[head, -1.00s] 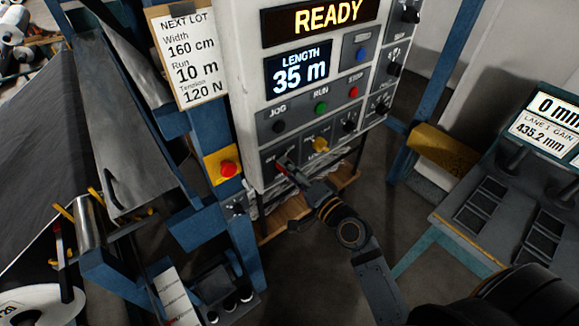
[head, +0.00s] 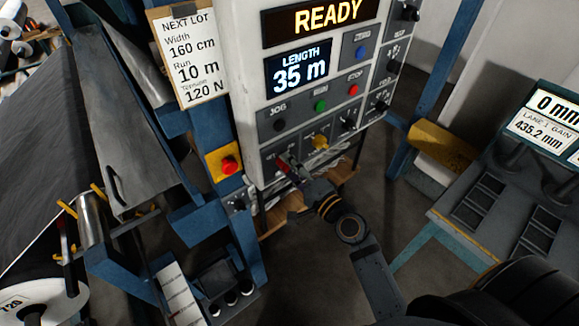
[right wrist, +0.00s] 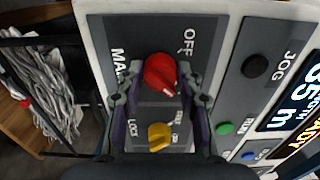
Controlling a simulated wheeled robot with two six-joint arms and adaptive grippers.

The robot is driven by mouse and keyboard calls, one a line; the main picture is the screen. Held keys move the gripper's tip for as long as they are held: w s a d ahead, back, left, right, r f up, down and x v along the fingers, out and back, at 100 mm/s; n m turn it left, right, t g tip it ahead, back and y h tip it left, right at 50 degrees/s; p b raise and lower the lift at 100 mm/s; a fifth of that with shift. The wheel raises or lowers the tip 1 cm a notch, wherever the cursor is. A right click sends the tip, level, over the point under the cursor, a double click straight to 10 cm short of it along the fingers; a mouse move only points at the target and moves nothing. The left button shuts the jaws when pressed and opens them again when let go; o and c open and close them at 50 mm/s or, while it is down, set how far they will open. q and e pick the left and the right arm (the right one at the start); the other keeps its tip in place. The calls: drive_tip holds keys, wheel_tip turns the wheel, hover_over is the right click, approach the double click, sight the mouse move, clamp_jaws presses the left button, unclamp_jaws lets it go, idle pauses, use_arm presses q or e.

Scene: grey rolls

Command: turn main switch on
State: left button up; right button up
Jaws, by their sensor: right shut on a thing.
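The main switch is a red rotary knob (right wrist: 160,73) on a dark plate of the control cabinet, with OFF and part of MAIN printed beside it. In the right wrist view a pale mark shows near the knob's lower edge. My right gripper (head: 286,165) is shut on this knob, one finger on each side of it. In the head view the fingers cover most of the knob; only some red (head: 282,167) shows. Any other position label on the plate is hidden. My left gripper is in neither current view.
A yellow selector knob (head: 320,142) sits close to the gripper. JOG, green RUN (head: 321,106) and red STOP (head: 353,90) buttons are above. A red emergency button (head: 229,166) is at the left. The display (head: 314,16) reads READY. A console (head: 510,210) stands at right.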

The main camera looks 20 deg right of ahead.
drive_tip(key=o, duration=1.2)
drive_tip(key=shift+s, duration=0.1)
drive_tip(key=v, duration=0.7)
drive_tip(key=shift+s+d, duration=0.1)
drive_tip(key=shift+s, duration=0.05)
